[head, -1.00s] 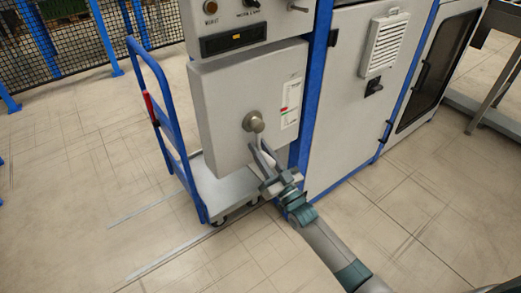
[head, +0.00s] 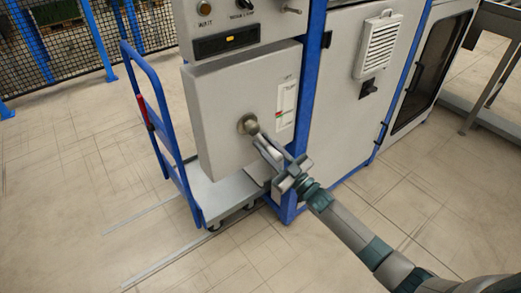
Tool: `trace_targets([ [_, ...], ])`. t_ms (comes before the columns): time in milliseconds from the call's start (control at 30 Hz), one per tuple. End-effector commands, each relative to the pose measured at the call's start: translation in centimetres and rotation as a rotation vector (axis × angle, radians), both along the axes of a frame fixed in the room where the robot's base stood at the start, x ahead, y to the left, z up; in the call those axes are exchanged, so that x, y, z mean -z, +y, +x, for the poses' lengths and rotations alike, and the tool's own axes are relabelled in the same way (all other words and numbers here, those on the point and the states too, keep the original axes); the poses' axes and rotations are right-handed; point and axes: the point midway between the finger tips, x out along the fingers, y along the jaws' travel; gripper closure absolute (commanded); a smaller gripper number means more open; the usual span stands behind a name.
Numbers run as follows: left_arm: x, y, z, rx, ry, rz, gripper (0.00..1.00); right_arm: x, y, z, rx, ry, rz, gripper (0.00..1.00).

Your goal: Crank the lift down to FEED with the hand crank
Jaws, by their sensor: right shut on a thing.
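The hand crank (head: 248,124) has a round brownish hub on the front of a grey box (head: 217,130). My right gripper (head: 269,147) is at the crank, below and to the right of the hub, and is shut on its handle. The fingers hide most of the handle. A white lift gauge (head: 287,103) with small red and green marks is on the box, right of the hub. Its lettering is too small to read surely. My left gripper is not in view.
A grey panel (head: 250,22) with knobs and an amber display is above the box. A blue post (head: 312,80) and grey cabinet (head: 345,95) are on the right. The floor in front is clear.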

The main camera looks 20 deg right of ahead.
Motion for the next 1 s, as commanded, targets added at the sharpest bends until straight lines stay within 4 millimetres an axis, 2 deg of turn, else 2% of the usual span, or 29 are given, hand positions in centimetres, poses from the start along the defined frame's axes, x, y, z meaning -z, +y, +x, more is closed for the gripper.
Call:
trace_targets([
  [100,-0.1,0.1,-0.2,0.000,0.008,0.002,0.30,-0.8,-1.1,0.4,0.004,-0.036,-0.093,1.00],
  [400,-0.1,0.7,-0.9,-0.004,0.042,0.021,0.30,-1.7,-2.1,0.8,0.004,-0.094,-0.253,1.00],
  [967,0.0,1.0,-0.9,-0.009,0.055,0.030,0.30,-2.0,-2.4,0.9,0.004,-0.110,-0.296,1.00],
  [1000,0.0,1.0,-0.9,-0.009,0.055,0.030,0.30,-2.0,-2.4,0.9,0.004,-0.110,-0.296,0.72],
])
